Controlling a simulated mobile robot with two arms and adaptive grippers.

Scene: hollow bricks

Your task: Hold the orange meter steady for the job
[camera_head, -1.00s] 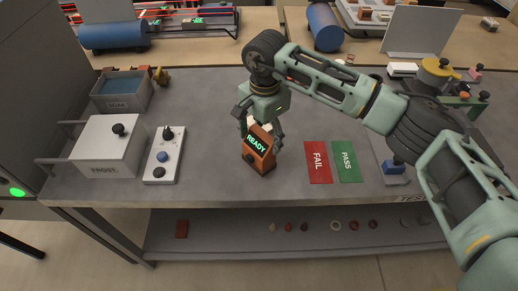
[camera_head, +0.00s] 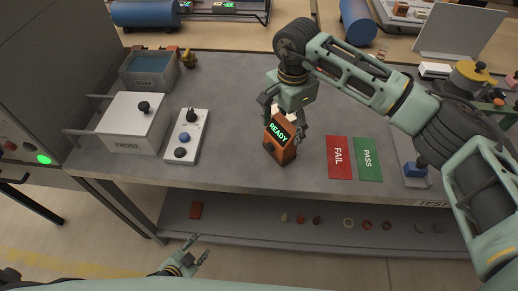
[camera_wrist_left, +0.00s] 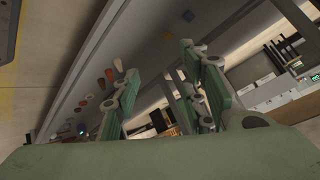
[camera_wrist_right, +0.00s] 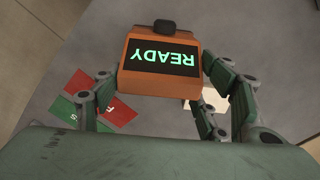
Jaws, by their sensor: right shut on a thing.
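The orange meter (camera_head: 281,146) stands on the grey bench top, and its dark screen reads READY in green. My right gripper (camera_head: 284,123) reaches down over the meter from above and is shut on it, with fingers on both sides. In the right wrist view the meter (camera_wrist_right: 160,62) sits between the fingers, its screen facing the camera and a dark knob at its far end. My left gripper (camera_head: 190,258) is low in front of the bench, apart from the meter. In the left wrist view its fingers (camera_wrist_left: 160,95) are spread with nothing between them.
A red FAIL card (camera_head: 339,157) and a green PASS card (camera_head: 368,158) lie right of the meter. A white switch box (camera_head: 186,136), the FROST box (camera_head: 136,122) and the SOAK bin (camera_head: 157,70) stand to the left. A lower shelf (camera_head: 255,215) holds several small parts.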

